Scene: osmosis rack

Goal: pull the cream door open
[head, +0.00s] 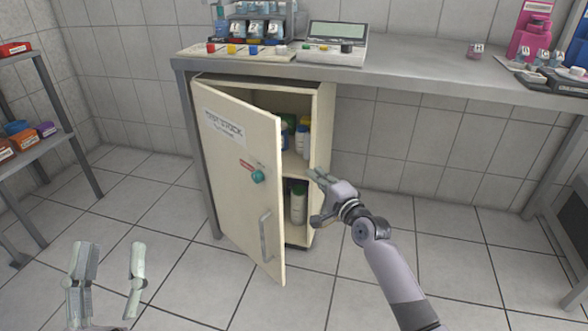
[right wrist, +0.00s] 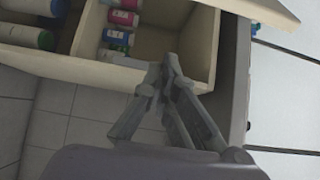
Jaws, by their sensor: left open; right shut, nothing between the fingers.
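The cream door (head: 237,190) of the cabinet under the bench stands partly open, swung out to the front on its left side. It carries a label, a teal knob (head: 258,177) and a grey vertical handle (head: 265,236). The cabinet (head: 322,130) shows bottles (head: 299,203) on its shelves. My right gripper (head: 314,187) is shut and empty in front of the cabinet's right side, to the right of the door and apart from the handle. In the right wrist view its fingers (right wrist: 170,62) lie before the cabinet opening. My left gripper (head: 108,258) is open and empty at lower left, away from the door.
The grey bench (head: 430,75) above the cabinet holds a coloured-button panel, a device with a screen and pink equipment. A shelf rack (head: 50,150) with small boxes stands at the left. The tiled floor (head: 150,200) between rack and door is clear.

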